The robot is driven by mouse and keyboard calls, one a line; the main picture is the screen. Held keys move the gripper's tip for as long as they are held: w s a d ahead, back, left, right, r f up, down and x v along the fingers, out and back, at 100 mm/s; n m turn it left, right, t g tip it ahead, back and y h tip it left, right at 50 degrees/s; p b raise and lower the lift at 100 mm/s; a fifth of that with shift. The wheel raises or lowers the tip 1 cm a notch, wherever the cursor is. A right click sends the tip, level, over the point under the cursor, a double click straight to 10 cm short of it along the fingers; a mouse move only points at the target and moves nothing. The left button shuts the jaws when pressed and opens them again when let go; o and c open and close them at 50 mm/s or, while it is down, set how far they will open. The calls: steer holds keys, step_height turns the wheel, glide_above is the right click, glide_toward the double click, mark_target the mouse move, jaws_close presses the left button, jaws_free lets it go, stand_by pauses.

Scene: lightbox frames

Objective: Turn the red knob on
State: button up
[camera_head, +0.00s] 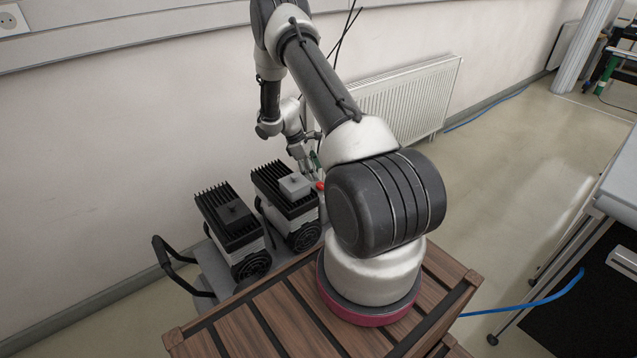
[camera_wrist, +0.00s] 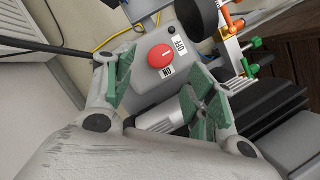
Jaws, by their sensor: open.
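The red knob (camera_wrist: 161,56) sits on a light grey box (camera_wrist: 136,86) in the wrist view. It is round with a small white mark. A white "OFF" label is above right of it and an "ON" label is below it. The white mark points toward neither label clearly. My gripper (camera_wrist: 168,90) is open, with green finger pads on either side of the knob in the picture. I cannot tell whether the pads touch it. In the head view the knob (camera_head: 320,186) is a small red spot beside my arm; the gripper tips are mostly hidden there.
Two black-finned pump units (camera_head: 232,222) (camera_head: 288,200) stand on a grey cart with a black handle (camera_head: 172,262), left of my arm. A white radiator (camera_head: 400,98) is on the wall behind. Orange and green fittings (camera_wrist: 236,45) are right of the knob.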

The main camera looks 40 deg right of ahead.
mark_target(320, 184)
steer(key=x, duration=0.6)
steer(key=c, duration=1)
steer(key=shift+c, duration=0.2)
